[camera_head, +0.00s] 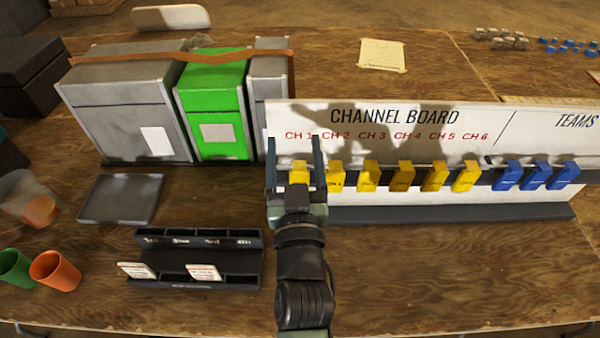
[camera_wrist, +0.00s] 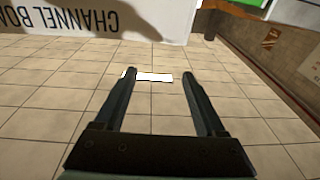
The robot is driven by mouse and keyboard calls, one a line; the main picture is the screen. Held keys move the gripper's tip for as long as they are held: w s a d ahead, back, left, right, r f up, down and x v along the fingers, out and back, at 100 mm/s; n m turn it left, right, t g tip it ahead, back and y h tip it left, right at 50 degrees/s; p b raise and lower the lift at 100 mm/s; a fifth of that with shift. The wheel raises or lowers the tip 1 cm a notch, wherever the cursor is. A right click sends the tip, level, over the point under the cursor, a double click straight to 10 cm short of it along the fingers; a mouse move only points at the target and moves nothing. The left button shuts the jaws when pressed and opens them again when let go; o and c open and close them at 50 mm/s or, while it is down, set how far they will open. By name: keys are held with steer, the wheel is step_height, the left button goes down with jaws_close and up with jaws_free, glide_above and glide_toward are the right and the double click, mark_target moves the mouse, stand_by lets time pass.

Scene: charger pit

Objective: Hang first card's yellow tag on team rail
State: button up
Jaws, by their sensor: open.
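The channel board (camera_head: 400,145) stands upright, with several yellow tags hanging in a row under the CH labels. The leftmost yellow tag (camera_head: 299,172), under CH 1, is partly hidden by my gripper (camera_head: 294,148). My gripper is open in front of the board's left end; its fingers appear on either side of that tag. In the wrist view, the open gripper (camera_wrist: 158,76) shows no tag between its fingers. The team rail section at the right, under TEAMS, holds three blue tags (camera_head: 535,176). Two cards, left (camera_head: 137,270) and right (camera_head: 205,272), rest in a black holder (camera_head: 240,268); their text is unreadable.
Grey and green boxes (camera_head: 218,105) stand behind left of the board. A grey tray (camera_head: 121,199) lies left. Green (camera_head: 14,268) and orange (camera_head: 56,270) cups are at the left edge. The table front right (camera_head: 460,275) is clear.

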mark_target(299, 179)
steer(key=s+f+m+g+h, duration=0.1)
steer(key=s+f+g, duration=0.35)
steer(key=f, duration=1.15)
steer(key=shift+t, duration=0.95)
steer(key=w, duration=0.4)
steer(key=w+f, duration=0.1)
steer(key=w, duration=0.6)
steer(key=shift+w+d+f, duration=0.35)
steer(key=shift+w, duration=0.05)
steer(key=shift+c, duration=0.3)
steer(key=c, duration=1)
steer(key=shift+r, duration=0.1)
steer(key=shift+r+p, duration=0.1)
steer(key=shift+p, duration=0.3)
steer(key=shift+r+p, duration=0.7)
steer(key=shift+r, duration=0.05)
